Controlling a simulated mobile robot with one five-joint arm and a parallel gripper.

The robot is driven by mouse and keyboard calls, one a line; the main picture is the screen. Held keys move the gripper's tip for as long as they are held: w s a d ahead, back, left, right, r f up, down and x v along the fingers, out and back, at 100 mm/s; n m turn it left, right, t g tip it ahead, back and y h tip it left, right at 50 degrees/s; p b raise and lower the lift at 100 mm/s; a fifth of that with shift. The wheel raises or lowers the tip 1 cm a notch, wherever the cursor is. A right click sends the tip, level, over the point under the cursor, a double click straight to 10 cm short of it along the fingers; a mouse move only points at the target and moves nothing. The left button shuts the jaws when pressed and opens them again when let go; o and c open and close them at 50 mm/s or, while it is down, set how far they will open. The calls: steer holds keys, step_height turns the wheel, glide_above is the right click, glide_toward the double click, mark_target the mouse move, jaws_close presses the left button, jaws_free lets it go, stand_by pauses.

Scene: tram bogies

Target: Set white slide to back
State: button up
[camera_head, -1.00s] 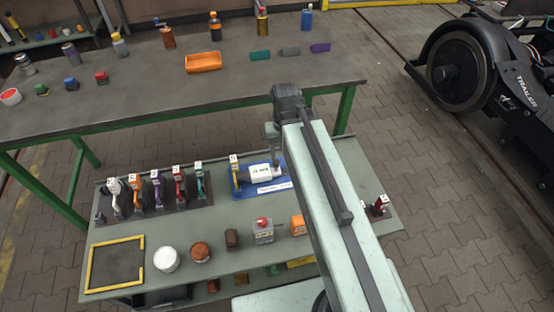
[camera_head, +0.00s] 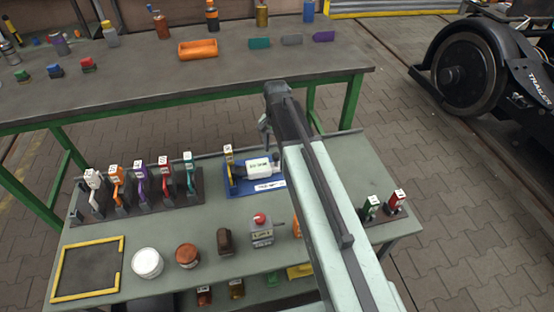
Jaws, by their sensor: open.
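A white handle (camera_head: 93,182) with a numbered white tag stands at the left end of a row of coloured handles on a dark base. Whether it sits at the front or back of its travel is too small to tell. My gripper (camera_head: 265,132) is open and hangs above the back edge of the bench, behind a white-bodied device (camera_head: 259,167) on a blue plate (camera_head: 240,189). It appears empty, far to the right of the white handle. Its fingertips are small and unclear.
Orange (camera_head: 117,182), purple (camera_head: 140,178), red (camera_head: 165,175) and teal (camera_head: 190,170) handles stand close beside the white one. A yellow-framed mat (camera_head: 88,268), white tub (camera_head: 147,263) and brown jar (camera_head: 187,255) lie in front. Green (camera_head: 371,208) and red (camera_head: 396,203) units stand right.

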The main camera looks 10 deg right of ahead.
mark_target(276, 154)
step_height(276, 154, down, 3)
steer(key=shift+f+b, duration=0.1)
steer(key=shift+b, duration=0.7)
steer(key=shift+r, duration=0.2)
jaws_close()
stand_by(0.5)
